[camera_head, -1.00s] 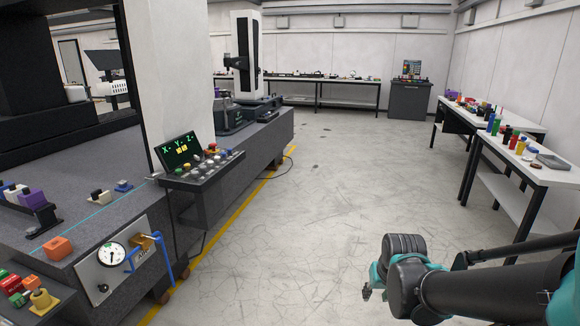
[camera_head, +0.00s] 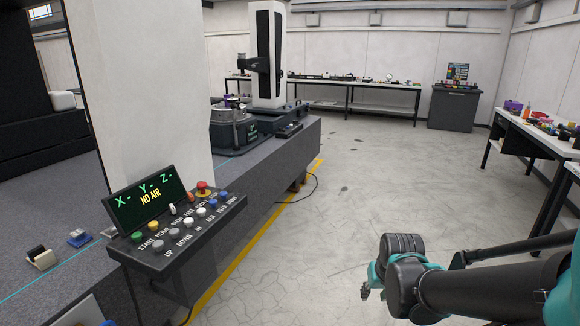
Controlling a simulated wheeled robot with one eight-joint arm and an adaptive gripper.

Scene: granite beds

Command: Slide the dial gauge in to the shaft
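My gripper (camera_head: 372,290) shows small at the lower right, over the open floor and away from both benches. Its teal fingers point down and left, half hidden by the dark wrist, so I cannot tell whether they are open. I cannot pick out a dial gauge or a shaft for certain. On the granite bed (camera_head: 262,165) at the left, a round dark fixture (camera_head: 234,130) carries a small purple part (camera_head: 229,100). A tall white and black column (camera_head: 268,55) stands just behind it.
A control panel (camera_head: 180,228) with coloured buttons and a screen reading "NO AIR" (camera_head: 148,200) juts from the bed's near side. A white pillar (camera_head: 140,80) stands behind it. Side tables (camera_head: 540,135) line the right.

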